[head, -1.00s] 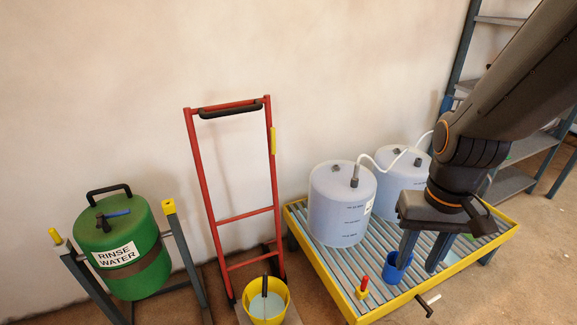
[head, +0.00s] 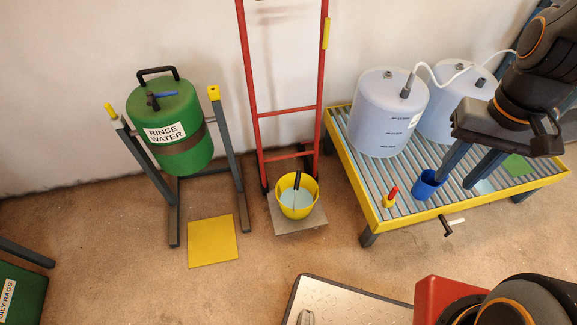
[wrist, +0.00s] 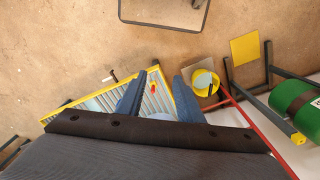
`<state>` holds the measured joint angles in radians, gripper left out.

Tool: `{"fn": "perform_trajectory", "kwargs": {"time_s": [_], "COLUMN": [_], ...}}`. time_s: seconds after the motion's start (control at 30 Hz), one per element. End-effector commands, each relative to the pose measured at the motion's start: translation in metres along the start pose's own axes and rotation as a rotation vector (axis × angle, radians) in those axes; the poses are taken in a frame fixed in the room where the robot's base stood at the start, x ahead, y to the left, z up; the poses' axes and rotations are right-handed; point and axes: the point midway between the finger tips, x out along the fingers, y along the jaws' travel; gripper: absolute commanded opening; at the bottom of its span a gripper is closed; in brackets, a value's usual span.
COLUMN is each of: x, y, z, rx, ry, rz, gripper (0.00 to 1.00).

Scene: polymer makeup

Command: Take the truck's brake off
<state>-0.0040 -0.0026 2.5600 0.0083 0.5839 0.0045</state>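The red hand truck (head: 321,95) stands upright against the wall in the head view, with its top cut off. A yellow strip (head: 326,33) runs along its right upright; I cannot tell whether this is the brake. A yellow bucket (head: 297,204) stands on its grey toe plate (head: 302,226). The bucket (wrist: 205,83) and part of the red frame (wrist: 234,93) also show in the wrist view. My gripper (head: 456,182) is open and empty, above the slatted platform and well right of the truck. Its spread fingers (wrist: 159,75) show in the wrist view.
The slatted yellow-edged platform (head: 372,208) holds two white drums (head: 388,112), a blue cup (head: 426,185) beside my finger and a red-handled item (head: 391,194). A crank (head: 452,226) sticks out in front. The green rinse-water drum (head: 170,125) stands left. Floor before the truck is open.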

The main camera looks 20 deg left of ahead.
Motion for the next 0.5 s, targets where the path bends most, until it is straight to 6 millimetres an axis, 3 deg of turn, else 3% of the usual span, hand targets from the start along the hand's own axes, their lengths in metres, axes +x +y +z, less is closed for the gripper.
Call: {"fn": "perform_trajectory", "kwargs": {"time_s": [0.03, 0.17, 0.27, 0.37, 0.47, 0.5], "x": [0.000, 0.000, 0.001, 0.005, 0.012, 0.015], "y": [0.000, 0.000, 0.001, 0.006, 0.013, 0.015], "z": [0.000, 0.000, -0.005, -0.028, -0.073, -0.096], "rx": [0.000, 0.000, -0.013, -0.068, -0.184, -0.247], "ry": [0.000, 0.000, 0.011, 0.062, 0.159, 0.210], "rz": [0.000, 0.000, 0.004, 0.022, 0.059, 0.078], "gripper": [0.24, 0.02, 0.00, 0.00, 0.00, 0.00]}}
